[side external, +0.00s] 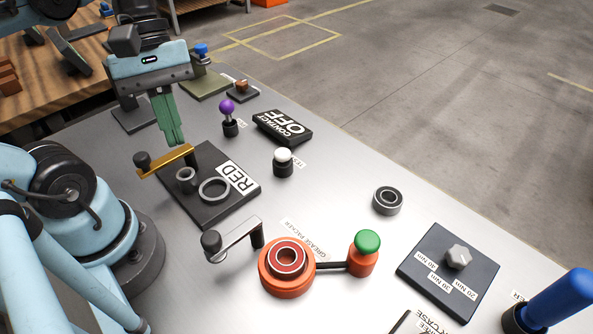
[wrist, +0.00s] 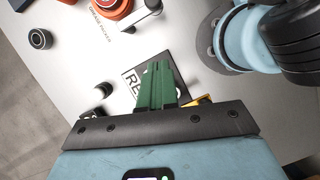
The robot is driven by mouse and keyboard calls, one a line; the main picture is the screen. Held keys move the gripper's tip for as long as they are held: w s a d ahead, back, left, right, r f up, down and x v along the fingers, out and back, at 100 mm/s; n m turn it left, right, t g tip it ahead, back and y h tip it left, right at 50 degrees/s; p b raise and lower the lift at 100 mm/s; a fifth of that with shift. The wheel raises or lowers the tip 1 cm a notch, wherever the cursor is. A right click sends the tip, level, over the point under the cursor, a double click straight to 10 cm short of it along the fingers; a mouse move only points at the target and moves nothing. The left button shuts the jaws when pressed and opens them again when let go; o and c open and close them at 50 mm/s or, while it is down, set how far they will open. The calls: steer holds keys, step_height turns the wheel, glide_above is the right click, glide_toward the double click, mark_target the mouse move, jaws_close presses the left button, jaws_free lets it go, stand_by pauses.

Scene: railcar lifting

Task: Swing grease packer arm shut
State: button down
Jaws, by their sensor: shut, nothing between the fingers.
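The grease packer (side external: 285,282) is an orange round cup with a red-faced bearing (side external: 287,257) in it, near the bench middle. A dark link joins it to a green-topped orange cylinder (side external: 365,257). The silver arm (side external: 235,238) with a black knob stands to the cup's left, apart from the bearing and not over it. In the wrist view the cup (wrist: 112,9) and silver arm (wrist: 138,20) are cut by the top edge. My gripper (side external: 178,140), with green fingers, is shut and empty, pointing down behind the gold bar by the RED plate; contact is unclear. Its fingertips also show in the wrist view (wrist: 157,66).
The RED plate (side external: 211,212) carries rings and a gold bar (side external: 165,162) with a black knob. A white-topped button (side external: 283,162), purple knob (side external: 227,107), OFF block (side external: 283,127), loose bearing (side external: 388,201) and dial plate (side external: 448,272) stand around.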

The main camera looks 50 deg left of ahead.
steer(key=shift+f, duration=0.1)
glide_above(232, 232)
steer(key=s+a, duration=0.3)
step_height(232, 232, down, 9)
steer(key=shift+w, duration=0.2)
